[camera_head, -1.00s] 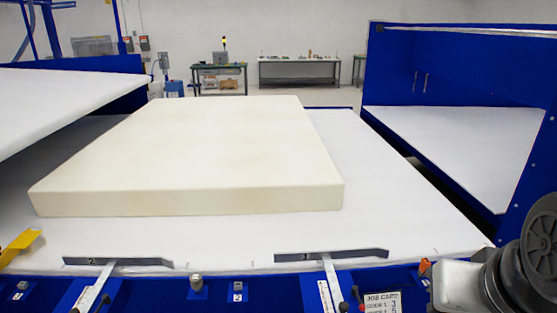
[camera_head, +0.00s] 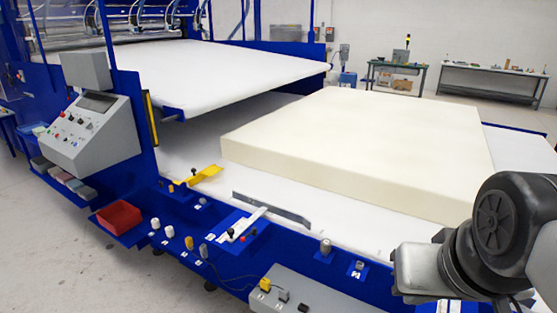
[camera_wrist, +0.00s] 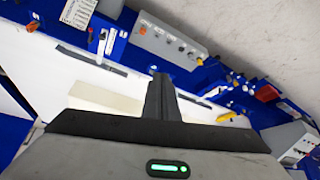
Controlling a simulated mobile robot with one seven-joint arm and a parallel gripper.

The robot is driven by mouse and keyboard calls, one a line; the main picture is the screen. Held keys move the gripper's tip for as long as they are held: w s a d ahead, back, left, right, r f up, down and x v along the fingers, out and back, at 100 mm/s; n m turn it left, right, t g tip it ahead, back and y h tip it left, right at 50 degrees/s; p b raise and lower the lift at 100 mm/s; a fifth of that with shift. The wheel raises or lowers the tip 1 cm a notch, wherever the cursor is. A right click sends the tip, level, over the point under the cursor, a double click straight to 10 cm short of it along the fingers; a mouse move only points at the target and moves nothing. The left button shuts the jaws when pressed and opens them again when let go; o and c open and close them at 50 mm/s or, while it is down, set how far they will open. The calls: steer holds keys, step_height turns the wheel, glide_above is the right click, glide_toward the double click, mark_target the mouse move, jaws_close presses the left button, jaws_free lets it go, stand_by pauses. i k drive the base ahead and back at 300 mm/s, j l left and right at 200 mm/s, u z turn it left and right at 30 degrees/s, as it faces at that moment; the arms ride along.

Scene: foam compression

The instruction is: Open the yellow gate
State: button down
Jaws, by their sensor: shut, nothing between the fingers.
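The yellow gate (camera_head: 204,174) is a small flat yellow bar with a dark knob near one end. It sits on the front edge of the white table, left of the foam block (camera_head: 350,150). A small yellow piece, apparently the gate (camera_wrist: 227,117), also shows in the wrist view, right of my fingers. My gripper (camera_wrist: 161,80) shows in the wrist view with its dark fingers together and empty, apart from the gate. In the head view only part of my arm shows at the lower right, and the gripper is out of sight.
A blue frame runs along the table front with knobs, a grey bar handle (camera_head: 270,207), a grey control box (camera_head: 300,290) and a red bin (camera_head: 118,217). A grey control console (camera_head: 88,130) stands at left. Grey floor at the lower left is clear.

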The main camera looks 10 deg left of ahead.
mark_target(211, 169)
steer(key=u, duration=1.05)
steer(key=i+j+z, duration=0.1)
steer(key=i+j, duration=0.6)
steer(key=i+j+z, duration=0.15)
steer(key=i+j, duration=0.5)
steer(key=i+j+z, duration=0.15)
steer(key=i+j, duration=0.15)
steer(key=j, duration=0.15)
steer(key=i+j+z, duration=0.1)
steer(key=i+j, duration=0.2)
steer(key=j, duration=0.15)
steer(key=i+j, duration=0.3)
steer(key=j, duration=0.15)
steer(key=i+j+z, duration=0.15)
steer(key=j, duration=0.3)
steer(key=i, duration=0.1)
